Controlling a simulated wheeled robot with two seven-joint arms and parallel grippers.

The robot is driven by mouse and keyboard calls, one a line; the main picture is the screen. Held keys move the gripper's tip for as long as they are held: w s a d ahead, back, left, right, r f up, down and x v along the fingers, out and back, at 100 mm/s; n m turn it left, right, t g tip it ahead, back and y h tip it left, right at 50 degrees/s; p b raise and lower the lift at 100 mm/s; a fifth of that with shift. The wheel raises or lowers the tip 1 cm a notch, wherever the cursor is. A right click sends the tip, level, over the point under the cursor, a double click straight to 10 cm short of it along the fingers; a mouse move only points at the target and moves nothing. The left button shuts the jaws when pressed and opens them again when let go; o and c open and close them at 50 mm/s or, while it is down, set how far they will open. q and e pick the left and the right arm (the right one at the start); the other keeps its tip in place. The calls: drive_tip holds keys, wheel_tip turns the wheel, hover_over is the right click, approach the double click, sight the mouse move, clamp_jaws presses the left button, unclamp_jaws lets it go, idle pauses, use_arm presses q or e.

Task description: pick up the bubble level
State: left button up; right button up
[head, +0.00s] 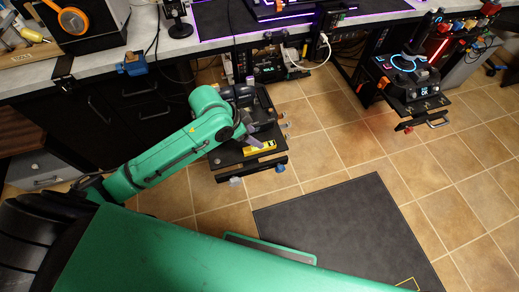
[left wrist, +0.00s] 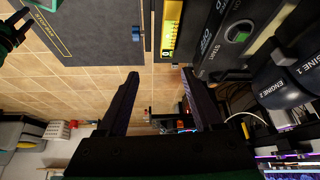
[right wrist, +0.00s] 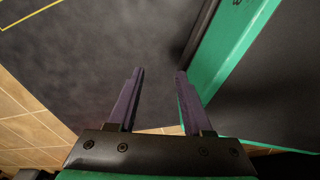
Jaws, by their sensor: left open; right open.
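The bubble level (head: 262,148) is a small yellow bar lying on a dark panel (head: 226,157) of the throttle unit at centre. In the left wrist view the level (left wrist: 171,32) is at the top, beyond my fingertips and partly cut off by the frame edge. My left gripper (left wrist: 160,82) is open with nothing between its fingers. In the head view its arm reaches in from the left and ends beside the level. My right gripper (right wrist: 160,73) is open and empty over a dark mat, and is not seen in the head view.
Engine switches and a start button (left wrist: 240,37) sit close beside the level. A desk (head: 95,75) runs along the back. Another control stand (head: 412,80) is at right. A dark mat (head: 345,225) lies on the tiled floor, which is clear at right.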

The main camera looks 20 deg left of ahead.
sight(250, 150)
use_arm(q)
drive_tip(key=a+r+m+g, duration=0.1)
drive_tip(key=a+r+m, duration=0.1)
drive_tip(key=a, duration=0.2)
drive_tip(key=shift+y, duration=0.3)
drive_tip(key=b+x, duration=0.4)
drive_tip(key=x, duration=0.9)
drive_tip(key=shift+d+f+b, duration=0.1)
drive_tip(key=shift+f+b, duration=0.25)
drive_tip(key=shift+f, duration=0.05)
drive_tip(key=shift+w+d+f, duration=0.1)
drive_tip(key=shift+w+f, duration=0.05)
drive_tip(key=shift+c, duration=0.3)
use_arm(e)
drive_tip(key=w+a, duration=0.2)
drive_tip(key=w, duration=0.6)
use_arm(q)
clamp_jaws()
use_arm(e)
drive_tip(key=shift+r, duration=0.1)
use_arm(q)
drive_tip(key=shift+r, duration=0.2)
